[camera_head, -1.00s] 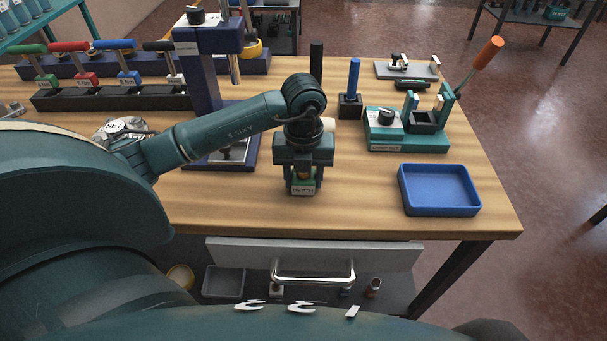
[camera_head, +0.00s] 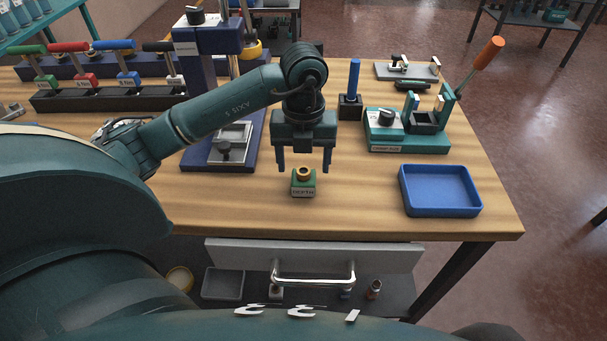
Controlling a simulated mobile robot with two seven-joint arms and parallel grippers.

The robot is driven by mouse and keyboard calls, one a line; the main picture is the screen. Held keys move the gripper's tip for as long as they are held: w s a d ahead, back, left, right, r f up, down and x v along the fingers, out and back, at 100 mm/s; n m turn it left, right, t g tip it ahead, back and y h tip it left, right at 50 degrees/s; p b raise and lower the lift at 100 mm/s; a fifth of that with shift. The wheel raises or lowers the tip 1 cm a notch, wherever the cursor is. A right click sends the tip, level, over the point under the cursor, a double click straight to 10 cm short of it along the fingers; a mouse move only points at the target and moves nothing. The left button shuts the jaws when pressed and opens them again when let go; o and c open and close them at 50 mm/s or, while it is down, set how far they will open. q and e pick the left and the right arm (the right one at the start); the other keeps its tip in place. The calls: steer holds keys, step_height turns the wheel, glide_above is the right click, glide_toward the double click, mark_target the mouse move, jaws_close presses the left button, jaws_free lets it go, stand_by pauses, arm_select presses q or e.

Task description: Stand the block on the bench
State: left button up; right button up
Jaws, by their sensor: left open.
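The block (camera_head: 303,186) is small and green, with a pale label on its front that seems to read DEPTH and a brass-coloured ring on top. It stands upright on the wooden bench (camera_head: 350,215), near the front edge. My left gripper (camera_head: 304,168) is above the block, pointing down. Its two fingers are spread apart, one on each side above the block, and hold nothing. My right gripper is not in view.
A blue tray (camera_head: 439,212) lies at the front right. A teal fixture (camera_head: 408,144) with an orange-handled lever stands behind it. A dark blue press (camera_head: 197,80) stands to the left. An open drawer (camera_head: 315,256) juts out below the bench front.

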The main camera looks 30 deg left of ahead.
mark_target(303, 171)
arm_select(q)
step_height(303, 171, up, 6)
steer(key=shift+r, duration=0.6)
